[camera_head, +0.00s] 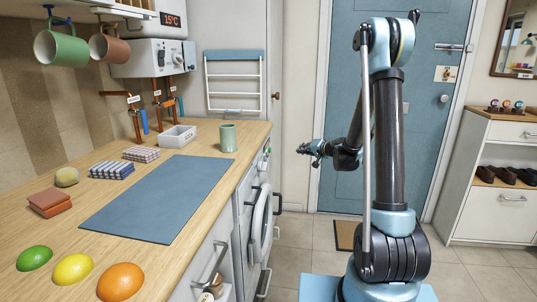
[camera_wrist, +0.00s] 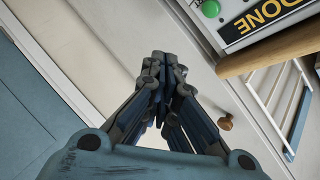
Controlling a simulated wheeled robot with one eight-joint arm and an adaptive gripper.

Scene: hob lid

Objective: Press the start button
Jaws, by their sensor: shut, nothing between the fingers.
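A round green button (camera_wrist: 210,8) shows at the top edge of the wrist view, on a pale panel beside a dark display (camera_wrist: 262,18) with yellow letters reading DONE. The front-loading washing machine (camera_head: 251,222) stands under the wooden counter in the head view; its controls are at its top edge, too small there to read. My gripper (camera_head: 308,149) is to the right of the machine, in free air and apart from it. In the wrist view my gripper (camera_wrist: 162,58) has its fingers together with nothing between them, apart from the green button.
The wooden counter (camera_head: 252,135) holds a blue mat (camera_head: 160,198), a green mug (camera_head: 228,137), a white tray (camera_head: 178,136) and fruit. A wall rack (camera_head: 235,80) hangs behind. A blue door (camera_head: 425,120) is at the back. Tiled floor is free between counter and arm.

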